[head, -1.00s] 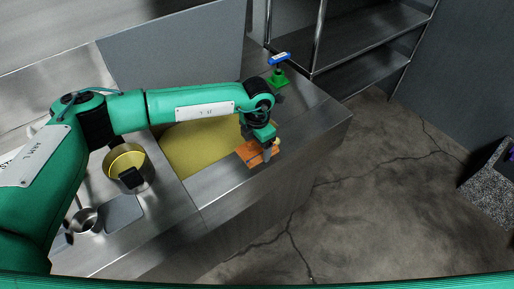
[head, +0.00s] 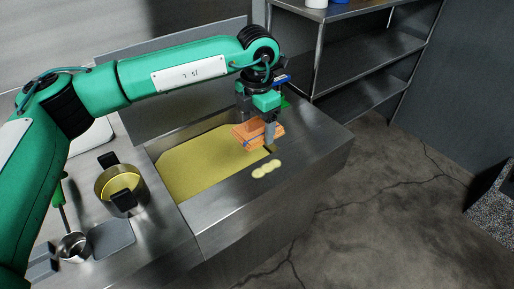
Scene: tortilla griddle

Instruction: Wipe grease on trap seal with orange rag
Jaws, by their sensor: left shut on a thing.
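My left gripper (head: 259,127) is shut on the orange rag (head: 247,134), a folded orange cloth. It holds the rag over the right end of the griddle. I cannot tell whether the rag's underside touches the steel. My right gripper is out of view.
The griddle (head: 195,168) has a yellowish surface and a steel splash wall behind. A pot (head: 120,187) with yellow contents, a small metal cup (head: 73,246) and a grey plate (head: 111,238) stand at left. A shelf rack (head: 370,55) is behind right.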

